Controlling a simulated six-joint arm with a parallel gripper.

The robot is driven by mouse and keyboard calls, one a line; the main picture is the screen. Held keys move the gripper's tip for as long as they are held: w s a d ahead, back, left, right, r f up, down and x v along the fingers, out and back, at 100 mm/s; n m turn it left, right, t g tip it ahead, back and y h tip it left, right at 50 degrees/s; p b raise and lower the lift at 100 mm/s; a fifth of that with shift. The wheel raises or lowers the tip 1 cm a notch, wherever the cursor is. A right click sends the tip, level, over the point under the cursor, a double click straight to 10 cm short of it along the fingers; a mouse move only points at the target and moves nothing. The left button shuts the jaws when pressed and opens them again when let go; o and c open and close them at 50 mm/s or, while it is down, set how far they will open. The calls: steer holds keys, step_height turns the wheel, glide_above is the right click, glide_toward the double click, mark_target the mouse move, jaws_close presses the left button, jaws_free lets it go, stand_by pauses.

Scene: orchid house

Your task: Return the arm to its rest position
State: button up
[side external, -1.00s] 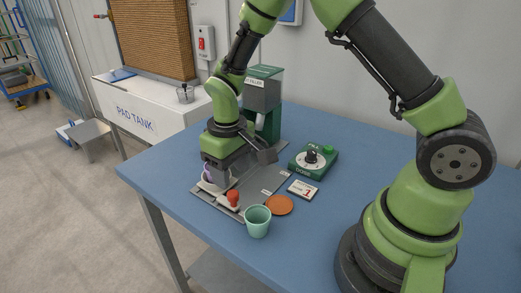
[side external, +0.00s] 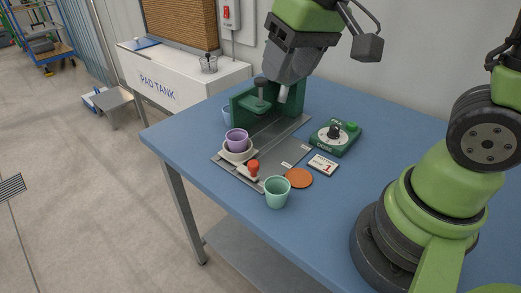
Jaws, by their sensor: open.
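My gripper (side external: 286,88) is raised in front of the green machine at the back of the table, its dark body pointing down. It is open, with nothing seen held in it. The fingers are partly hard to tell from the machine behind. A purple cup (side external: 237,138) stands upright on a white saucer (side external: 238,156) on the grey mat, apart from my gripper and to its lower left.
The blue table (side external: 345,205) also bears a mint cup (side external: 277,192), an orange disc (side external: 299,178), a red-knobbed tool (side external: 253,168), a numbered card (side external: 323,165) and a green dial box (side external: 335,137). The green machine (side external: 261,104) is partly hidden.

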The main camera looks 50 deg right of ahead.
steer(key=s+r+m+t, duration=0.1)
steer(key=s+r+t, duration=0.2)
steer(key=s, duration=0.7)
steer(key=shift+s+r+m+t+y, duration=0.3)
steer(key=shift+r+y, duration=0.1)
steer(key=shift+r, duration=0.6)
